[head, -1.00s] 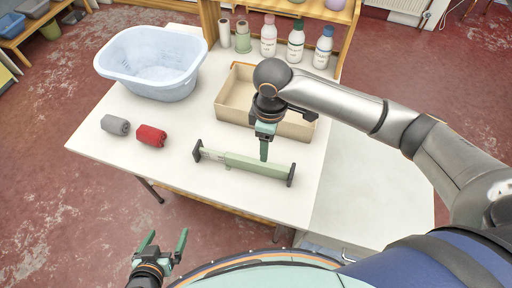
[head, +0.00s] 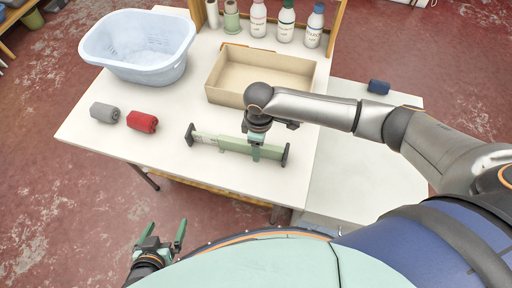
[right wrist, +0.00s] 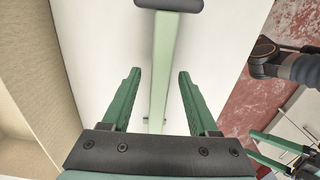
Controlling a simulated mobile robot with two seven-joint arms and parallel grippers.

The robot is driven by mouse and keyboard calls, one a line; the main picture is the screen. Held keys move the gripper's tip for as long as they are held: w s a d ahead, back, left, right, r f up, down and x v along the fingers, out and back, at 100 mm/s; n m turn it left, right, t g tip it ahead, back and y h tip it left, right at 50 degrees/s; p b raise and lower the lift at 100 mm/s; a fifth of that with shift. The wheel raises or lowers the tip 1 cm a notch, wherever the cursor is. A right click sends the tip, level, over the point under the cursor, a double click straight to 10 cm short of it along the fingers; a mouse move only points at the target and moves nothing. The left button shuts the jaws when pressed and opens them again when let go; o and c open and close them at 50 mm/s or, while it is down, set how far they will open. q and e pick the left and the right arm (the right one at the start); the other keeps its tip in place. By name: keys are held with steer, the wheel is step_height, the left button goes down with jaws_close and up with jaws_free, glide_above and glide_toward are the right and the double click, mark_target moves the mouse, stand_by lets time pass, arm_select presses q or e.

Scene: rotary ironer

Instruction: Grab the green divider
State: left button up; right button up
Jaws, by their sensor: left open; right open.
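The green divider (head: 218,142), a pale green bar with dark end pads, lies on the white table near its front edge. My right gripper (head: 255,155) is over the right half of the divider and hides a bit of it. In the right wrist view the divider (right wrist: 163,65) runs between the two open green fingers (right wrist: 158,76), with gaps on both sides. I cannot tell how far the fingertips are above the table. My left gripper (head: 167,235) is open and empty, low in front of the table.
An open beige box (head: 228,97) stands behind the divider, close to my right arm. A red roll (head: 142,122) and a grey roll (head: 105,113) lie left. A pale blue basin (head: 133,73) and several bottles (head: 286,22) stand farther back. A dark blue roll (head: 379,87) lies right.

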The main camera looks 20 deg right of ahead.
steer(key=shift+f, duration=0.2)
jaws_close()
stand_by(0.4)
